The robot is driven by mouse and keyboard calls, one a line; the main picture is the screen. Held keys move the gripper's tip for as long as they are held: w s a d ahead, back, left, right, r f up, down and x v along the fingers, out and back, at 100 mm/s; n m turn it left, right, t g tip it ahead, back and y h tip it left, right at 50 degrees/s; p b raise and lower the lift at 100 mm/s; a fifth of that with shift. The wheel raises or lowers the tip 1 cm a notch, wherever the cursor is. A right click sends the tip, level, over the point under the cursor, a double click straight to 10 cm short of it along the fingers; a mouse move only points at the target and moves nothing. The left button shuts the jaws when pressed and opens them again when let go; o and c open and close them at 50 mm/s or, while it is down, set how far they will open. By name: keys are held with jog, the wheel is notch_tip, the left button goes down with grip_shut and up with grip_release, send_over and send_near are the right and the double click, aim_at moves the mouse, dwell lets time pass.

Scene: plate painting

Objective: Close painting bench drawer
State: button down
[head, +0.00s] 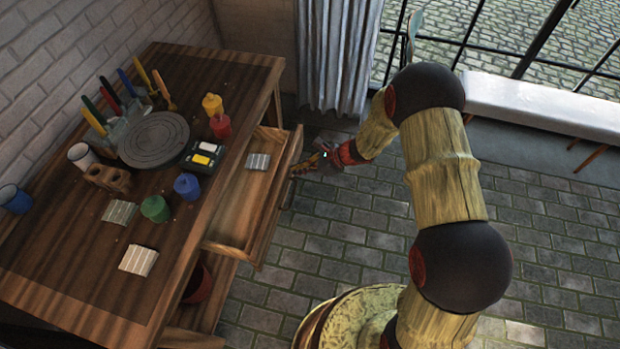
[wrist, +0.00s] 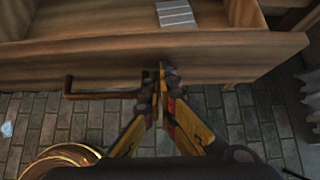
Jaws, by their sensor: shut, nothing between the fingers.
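The painting bench (head: 75,237) is a brown wooden table at the left of the head view. Its drawer (head: 238,252) is pulled out to the right, with a pale striped tile inside (head: 258,161). In the wrist view the drawer front (wrist: 100,62) spans the picture, with a dark bar handle (wrist: 105,95) at its lower left. My gripper (head: 303,170) is at the outer side of the drawer front, near its far end. In the wrist view my gripper (wrist: 161,75) is shut, with its tips at the drawer front just right of the handle. Whether the tips touch the wood is unclear.
Paint pots (head: 187,186), a round grey turntable (head: 154,139), brushes and tiles stand on the bench top. A grey curtain (head: 335,55) hangs behind. A pale bench seat (head: 545,103) is at the right. Stone floor (head: 345,228) is open right of the drawer.

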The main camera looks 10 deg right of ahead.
jog(key=w+a, duration=0.2)
jog(key=a, duration=0.3)
jog(key=w+a, duration=0.2)
jog(key=a, duration=0.4)
jog(key=w+a, duration=0.2)
jog(key=a, duration=0.4)
jog(key=shift+w+a+b, duration=0.2)
jog(key=shift+a+b, duration=0.05)
jog(key=shift+b, duration=0.1)
jog(key=shift+w+a, duration=0.2)
jog(key=shift+a, duration=0.25)
